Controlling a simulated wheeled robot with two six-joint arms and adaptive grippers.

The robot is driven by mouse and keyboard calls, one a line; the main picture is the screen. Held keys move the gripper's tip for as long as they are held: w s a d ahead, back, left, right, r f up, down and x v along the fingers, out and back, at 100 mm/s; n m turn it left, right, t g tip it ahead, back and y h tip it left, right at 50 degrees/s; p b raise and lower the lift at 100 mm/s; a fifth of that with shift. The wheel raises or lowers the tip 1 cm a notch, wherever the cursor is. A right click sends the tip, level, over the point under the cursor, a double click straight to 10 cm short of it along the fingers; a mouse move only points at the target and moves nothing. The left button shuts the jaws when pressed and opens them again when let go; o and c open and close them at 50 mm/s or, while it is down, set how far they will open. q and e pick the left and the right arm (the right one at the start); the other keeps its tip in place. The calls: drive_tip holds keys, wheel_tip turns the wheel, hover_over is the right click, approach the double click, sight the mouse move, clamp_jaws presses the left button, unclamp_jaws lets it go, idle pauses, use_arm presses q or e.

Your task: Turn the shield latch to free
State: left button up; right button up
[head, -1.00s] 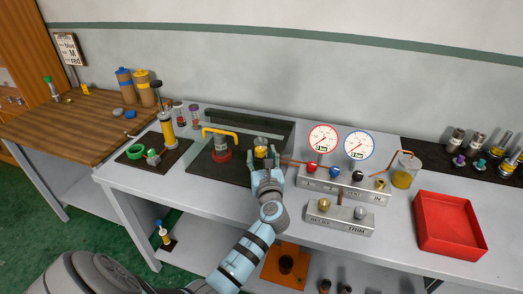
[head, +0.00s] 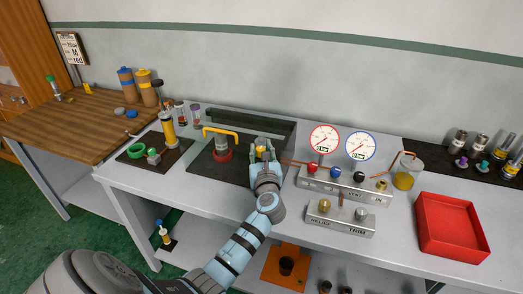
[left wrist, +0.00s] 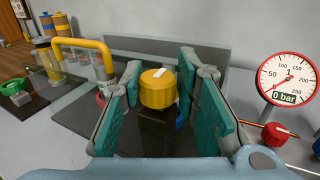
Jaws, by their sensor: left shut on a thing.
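The shield latch appears to be the yellow round knob (head: 261,146) on the dark plate at the back of the bench. In the left wrist view the yellow knob (left wrist: 158,93) has a white mark on its top, pointing up and slightly right. My left gripper (head: 262,155) is at the knob, its teal-padded fingers on either side of it, shut on it. The fingers hide the knob's lower part in the head view. A yellow bent handle (head: 221,132) stands left of the knob over a red ring (head: 222,156). My right gripper is not in view.
Right of the gripper stands a gauge block (head: 345,184) with two dials, red, blue and black knobs; a copper line runs toward it. The wrist view dial (left wrist: 287,80) reads 0 bar. A red tray (head: 452,225) is at the right. A low dark panel (head: 240,124) stands behind.

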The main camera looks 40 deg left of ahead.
use_arm(q)
drive_tip(key=shift+a+m+t+h+p, duration=0.1)
drive_tip(key=shift+m+t+h+p, duration=0.45)
drive_tip(key=shift+p, duration=0.35)
clamp_jaws()
drive_tip(key=shift+h, duration=0.35)
idle(0.6)
drive_tip(key=o, duration=0.8)
unclamp_jaws()
drive_tip(key=shift+o, duration=1.4)
drive_tip(key=shift+w+a+f, duration=0.1)
drive_tip(key=shift+f, duration=0.05)
